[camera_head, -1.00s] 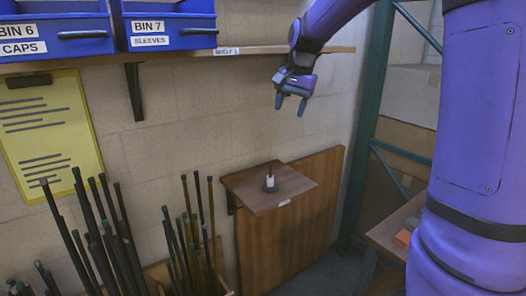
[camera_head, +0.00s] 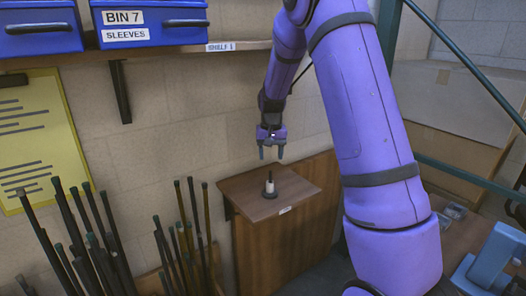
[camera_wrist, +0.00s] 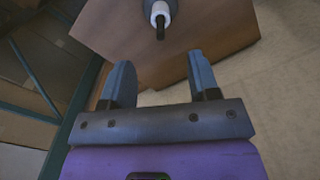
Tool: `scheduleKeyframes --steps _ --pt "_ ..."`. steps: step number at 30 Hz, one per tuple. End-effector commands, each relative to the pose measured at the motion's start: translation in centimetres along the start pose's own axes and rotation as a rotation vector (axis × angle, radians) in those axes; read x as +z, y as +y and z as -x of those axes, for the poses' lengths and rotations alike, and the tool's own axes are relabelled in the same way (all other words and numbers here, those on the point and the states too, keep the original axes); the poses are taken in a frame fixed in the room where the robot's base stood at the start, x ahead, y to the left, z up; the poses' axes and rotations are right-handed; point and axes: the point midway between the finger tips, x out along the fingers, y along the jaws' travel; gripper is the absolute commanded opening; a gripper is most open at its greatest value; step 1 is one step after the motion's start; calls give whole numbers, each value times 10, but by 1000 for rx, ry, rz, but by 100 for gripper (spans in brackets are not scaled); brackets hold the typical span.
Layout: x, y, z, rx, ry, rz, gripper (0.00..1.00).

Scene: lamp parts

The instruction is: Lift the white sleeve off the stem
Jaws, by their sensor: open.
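In the wrist view the sleeve (camera_wrist: 160,10) is at the top middle, with the stem's dark tip (camera_wrist: 160,30) pointing toward the camera. My gripper (camera_head: 271,154) is open and empty, a little above the stem and pointing down. In the wrist view my gripper's two fingers (camera_wrist: 162,82) are spread, apart from the sleeve.
Blue bins (camera_head: 150,22) stand on a wall shelf (camera_head: 180,53) at upper left. Several dark rods (camera_head: 90,235) stand upright at lower left. A green rack post (camera_head: 388,30) and boxes (camera_head: 450,100) are at right. The ledge around the stem is clear.

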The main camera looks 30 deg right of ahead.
Motion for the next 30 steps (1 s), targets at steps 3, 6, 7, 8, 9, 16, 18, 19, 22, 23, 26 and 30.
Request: scheduleKeyframes --steps 3,6,7,8,9,16,18,19,22,23,26,30 --pt "0 1 -8 2 -3 3 56" --pt "0 1 -19 3 -4 2 56" --pt "0 1 -23 3 -4 2 56" --pt "0 1 -28 3 -5 2 56" --pt "0 1 -34 3 -4 2 56" --pt "0 1 -73 2 -4 1 56" --pt "0 1 -83 3 -4 1 56" --pt "0 1 -87 3 -3 1 56" --pt "0 1 -97 2 -2 1 56" --pt "0 1 -100 2 -2 1 56" --pt "0 0 -105 1 -1 0 56" --pt "0 0 -108 1 0 1 56"
